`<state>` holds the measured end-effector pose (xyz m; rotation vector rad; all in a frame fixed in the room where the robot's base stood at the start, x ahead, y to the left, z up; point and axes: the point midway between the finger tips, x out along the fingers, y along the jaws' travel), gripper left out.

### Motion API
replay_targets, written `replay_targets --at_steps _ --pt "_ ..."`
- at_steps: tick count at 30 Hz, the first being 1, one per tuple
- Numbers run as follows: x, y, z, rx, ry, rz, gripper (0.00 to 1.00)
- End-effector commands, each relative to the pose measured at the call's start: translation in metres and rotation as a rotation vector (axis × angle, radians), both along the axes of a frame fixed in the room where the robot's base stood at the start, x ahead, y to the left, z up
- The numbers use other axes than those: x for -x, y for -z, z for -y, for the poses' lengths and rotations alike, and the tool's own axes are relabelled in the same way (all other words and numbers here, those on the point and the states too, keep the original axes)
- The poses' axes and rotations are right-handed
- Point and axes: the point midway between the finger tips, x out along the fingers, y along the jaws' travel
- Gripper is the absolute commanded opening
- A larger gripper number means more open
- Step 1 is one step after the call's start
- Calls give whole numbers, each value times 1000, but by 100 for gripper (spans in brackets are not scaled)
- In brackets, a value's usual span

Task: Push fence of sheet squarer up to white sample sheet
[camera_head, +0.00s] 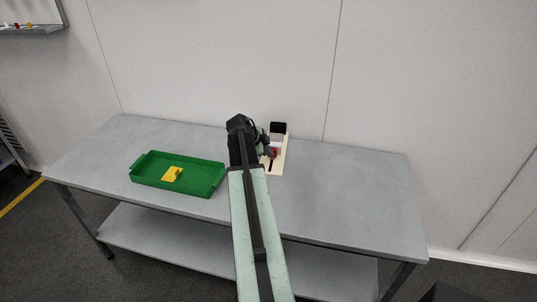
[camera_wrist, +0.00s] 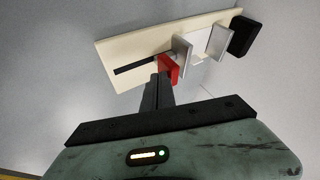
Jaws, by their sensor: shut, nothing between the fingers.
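The sheet squarer has a cream base board (camera_wrist: 125,52) with a dark slot along it. A red block (camera_wrist: 168,68) sits on the board against a pale grey upright plate, which looks like the fence (camera_wrist: 183,52). In the head view, my arm partly hides the board (camera_head: 281,165).
A green tray (camera_head: 145,177) with a yellow piece (camera_head: 172,174) in it stands left on the grey table (camera_head: 350,195). The table right of the squarer is clear. A wall rises behind the table.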

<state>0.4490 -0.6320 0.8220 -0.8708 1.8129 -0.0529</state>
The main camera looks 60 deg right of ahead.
Motion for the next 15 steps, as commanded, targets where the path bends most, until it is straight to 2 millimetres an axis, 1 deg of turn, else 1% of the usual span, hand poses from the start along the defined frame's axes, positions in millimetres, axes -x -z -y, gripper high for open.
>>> replay_targets --at_steps 2,4,8,9,10,12,15 --pt "1 0 -3 0 0 0 0" --pt "3 0 -10 0 -2 1 0" --pt "11 0 -37 0 -3 1 0" --pt "13 -5 -46 0 -4 0 0" --pt "9 -22 -49 0 -5 0 0" --pt "6 -39 -59 -1 -3 1 0" --pt "2 -58 -73 -1 -4 0 0"
